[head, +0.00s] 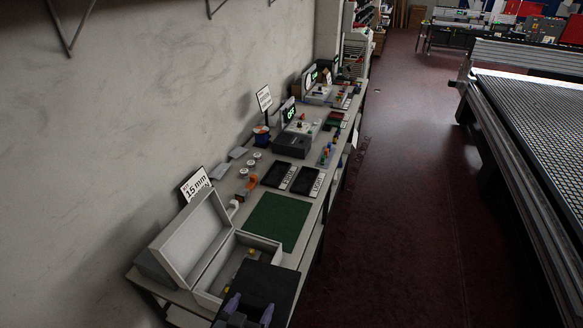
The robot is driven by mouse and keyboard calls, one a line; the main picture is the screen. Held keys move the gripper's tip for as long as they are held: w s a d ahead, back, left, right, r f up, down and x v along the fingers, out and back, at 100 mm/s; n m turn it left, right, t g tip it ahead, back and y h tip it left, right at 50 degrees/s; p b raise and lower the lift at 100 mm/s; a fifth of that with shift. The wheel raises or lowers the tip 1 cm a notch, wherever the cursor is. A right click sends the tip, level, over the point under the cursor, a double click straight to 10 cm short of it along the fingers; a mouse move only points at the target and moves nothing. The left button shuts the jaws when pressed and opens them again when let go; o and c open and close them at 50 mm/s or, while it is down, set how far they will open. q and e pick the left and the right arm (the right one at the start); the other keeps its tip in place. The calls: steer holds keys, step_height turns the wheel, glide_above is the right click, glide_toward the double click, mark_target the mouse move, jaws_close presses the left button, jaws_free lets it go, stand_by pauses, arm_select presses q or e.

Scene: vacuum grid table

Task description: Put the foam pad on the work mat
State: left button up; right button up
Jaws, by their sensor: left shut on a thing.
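The foam pad (268,283) is a flat, dark, nearly black slab at the bottom of the head view. My left gripper (249,310), with purple fingers, is shut on its near edge. The pad covers the near right part of an open grey case (207,285). The work mat (275,222) is a dark green rectangle lying flat on the bench, farther away than the pad and apart from it in the picture. Its visible surface is bare. I cannot tell how high the pad is above the bench. My right gripper is not in view.
The case's raised lid (194,238) stands left of the mat. Two black trays (307,181) with labels lie beyond the mat. An orange item (252,184), white round pots (252,164) and a sign (195,184) stand near the wall. The aisle floor (400,200) on the right is clear.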

arm_select(q)
steer(key=s+a+r+n+y+p, duration=0.3)
steer(key=s+a+r+y+p, duration=0.1)
steer(key=a+r+p, duration=0.7)
steer(key=s+r+p, duration=0.1)
steer(key=p, duration=0.2)
steer(key=shift+r+t+p, duration=0.15)
steer(key=shift+t+p, duration=0.25)
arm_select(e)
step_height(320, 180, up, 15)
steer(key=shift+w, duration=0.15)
